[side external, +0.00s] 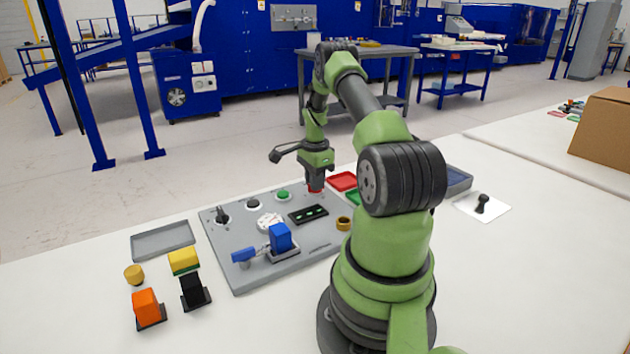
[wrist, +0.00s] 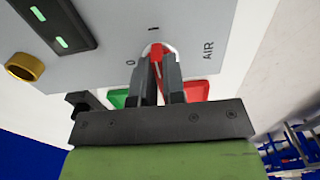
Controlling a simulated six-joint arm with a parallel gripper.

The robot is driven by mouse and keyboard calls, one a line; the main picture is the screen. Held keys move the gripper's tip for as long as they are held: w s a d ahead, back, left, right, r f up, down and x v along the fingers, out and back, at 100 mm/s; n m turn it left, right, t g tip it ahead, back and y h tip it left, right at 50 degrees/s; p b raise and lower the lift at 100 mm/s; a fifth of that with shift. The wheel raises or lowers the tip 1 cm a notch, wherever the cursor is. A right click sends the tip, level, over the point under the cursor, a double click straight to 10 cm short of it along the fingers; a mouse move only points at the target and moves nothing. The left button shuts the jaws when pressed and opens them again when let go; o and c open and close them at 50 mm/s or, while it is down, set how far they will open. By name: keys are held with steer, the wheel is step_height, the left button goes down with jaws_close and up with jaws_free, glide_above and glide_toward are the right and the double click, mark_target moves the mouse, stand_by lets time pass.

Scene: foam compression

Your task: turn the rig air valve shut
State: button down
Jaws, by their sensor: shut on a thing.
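The air valve has a red handle (wrist: 156,52) on the grey panel (wrist: 105,55), beside the printed AIR label. In the wrist view its visible end points toward the I mark, and the O mark lies to the left. My gripper (wrist: 158,60) is shut on the red handle, with a dark finger on each side of it. In the side external view my gripper (side external: 315,186) reaches down to the panel's far right corner, where a little red of the valve (side external: 316,190) shows below the fingers. The fingers hide most of the handle.
A red tray (side external: 342,181) and a green tray (side external: 353,198) lie close beside the valve. The panel also bears a green button (side external: 283,195), a black knob (side external: 252,204), a gauge (side external: 270,221) and a blue block (side external: 280,237). A yellow ring (side external: 343,223) sits near its right edge.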

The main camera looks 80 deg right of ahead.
steer(key=shift+n, duration=0.3)
steer(key=n, duration=0.3)
steer(key=shift+n, duration=0.3)
steer(key=n, duration=0.4)
steer(key=shift+s+n, duration=0.1)
steer(key=shift+n, duration=0.2)
steer(key=n, duration=0.4)
steer(key=shift+s+n, duration=0.1)
steer(key=shift+n, duration=2.4)
steer(key=c, duration=1.2)
jaws_free()
